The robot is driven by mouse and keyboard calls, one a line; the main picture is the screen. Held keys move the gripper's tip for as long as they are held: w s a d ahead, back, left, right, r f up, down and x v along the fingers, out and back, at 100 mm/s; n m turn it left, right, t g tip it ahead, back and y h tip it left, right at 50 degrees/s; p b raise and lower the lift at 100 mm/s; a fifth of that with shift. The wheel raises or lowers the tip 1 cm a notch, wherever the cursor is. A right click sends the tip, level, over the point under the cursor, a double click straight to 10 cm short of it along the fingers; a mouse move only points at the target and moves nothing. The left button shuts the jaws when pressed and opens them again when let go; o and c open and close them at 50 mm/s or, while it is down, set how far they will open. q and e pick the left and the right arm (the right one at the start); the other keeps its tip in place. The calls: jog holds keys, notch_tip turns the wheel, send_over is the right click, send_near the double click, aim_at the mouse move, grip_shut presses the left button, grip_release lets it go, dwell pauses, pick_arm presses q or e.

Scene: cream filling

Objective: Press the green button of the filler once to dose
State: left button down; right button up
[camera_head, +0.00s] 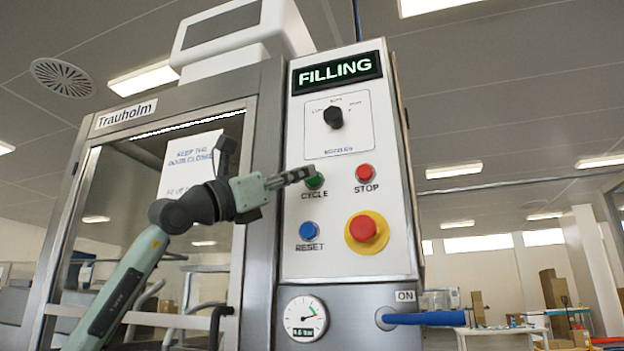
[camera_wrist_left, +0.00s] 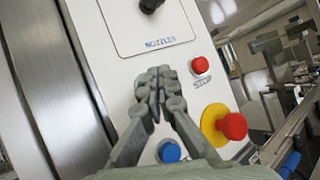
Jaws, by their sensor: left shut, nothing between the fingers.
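The filler's control panel (camera_head: 350,265) is white, with a lit FILLING sign (camera_head: 337,72) at its top. The green button (camera_head: 315,181), labelled CYCLE, shows only in part in the head view, behind my left fingertips. My left gripper (camera_head: 307,173) is shut and empty, its tips at the green button. I cannot tell whether they touch it. In the left wrist view the shut fingers (camera_wrist_left: 155,80) point at the panel and hide the green button. My right gripper is in neither view.
A red STOP button (camera_head: 365,173) is right of the green one. Below are a blue RESET button (camera_head: 309,230) and a large red button on a yellow ring (camera_head: 363,228). A black knob (camera_head: 333,117) is above. A gauge (camera_head: 305,318) and blue handle (camera_head: 430,318) sit lower.

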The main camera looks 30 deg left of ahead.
pick_arm(q)
jog(key=shift+s+d+b, duration=0.2)
jog(key=shift+s+b, duration=0.05)
jog(key=shift+s, duration=0.6)
jog(key=shift+s+d+b, duration=0.2)
jog(key=shift+s, duration=0.6)
jog(key=shift+s+d+b, duration=0.2)
jog(key=shift+s+b, duration=0.05)
jog(key=shift+s, duration=0.6)
